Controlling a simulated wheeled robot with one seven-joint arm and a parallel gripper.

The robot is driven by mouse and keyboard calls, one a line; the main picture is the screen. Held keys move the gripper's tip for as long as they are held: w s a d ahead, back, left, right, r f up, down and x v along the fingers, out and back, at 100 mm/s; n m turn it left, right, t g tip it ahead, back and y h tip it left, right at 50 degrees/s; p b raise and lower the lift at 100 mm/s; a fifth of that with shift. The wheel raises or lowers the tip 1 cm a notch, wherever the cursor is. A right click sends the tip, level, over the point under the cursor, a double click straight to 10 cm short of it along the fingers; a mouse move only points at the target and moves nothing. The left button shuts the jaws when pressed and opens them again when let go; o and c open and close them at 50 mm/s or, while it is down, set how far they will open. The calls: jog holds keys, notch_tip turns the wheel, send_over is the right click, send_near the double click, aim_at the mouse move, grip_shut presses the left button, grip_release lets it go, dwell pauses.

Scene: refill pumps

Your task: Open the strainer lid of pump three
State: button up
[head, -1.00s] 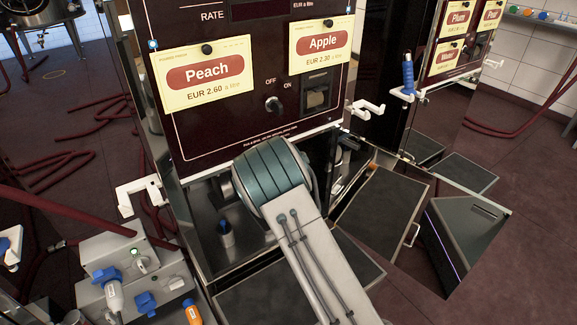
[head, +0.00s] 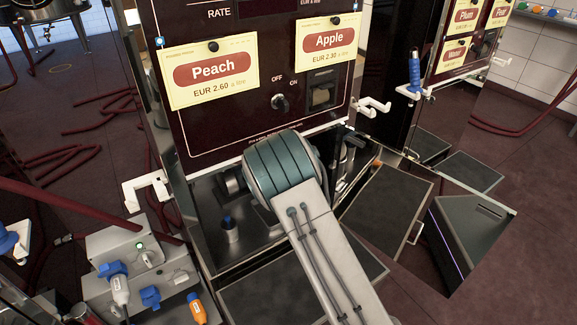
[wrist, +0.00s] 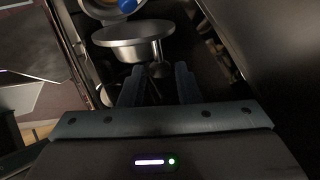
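A round, shiny metal part with a wide rim (wrist: 132,38), perhaps the strainer lid, shows in the wrist view just beyond my fingertips. No pump number is readable. My gripper (wrist: 159,82) has its two blue-grey fingers apart, with a small dark shape in or behind the gap. I cannot tell whether they touch it. In the head view my arm reaches into the open lower compartment (head: 205,205) of the Peach and Apple pump (head: 255,105); my arm hides the gripper and the metal part there.
A blue knob (wrist: 127,6) sits above the metal part. Dark flat panels (head: 388,208) lie right of my arm. A grey box with blue and orange connectors (head: 140,262) stands left. Red hoses lie on the floor.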

jog(key=p+v, duration=0.1)
jog(key=v, duration=0.6)
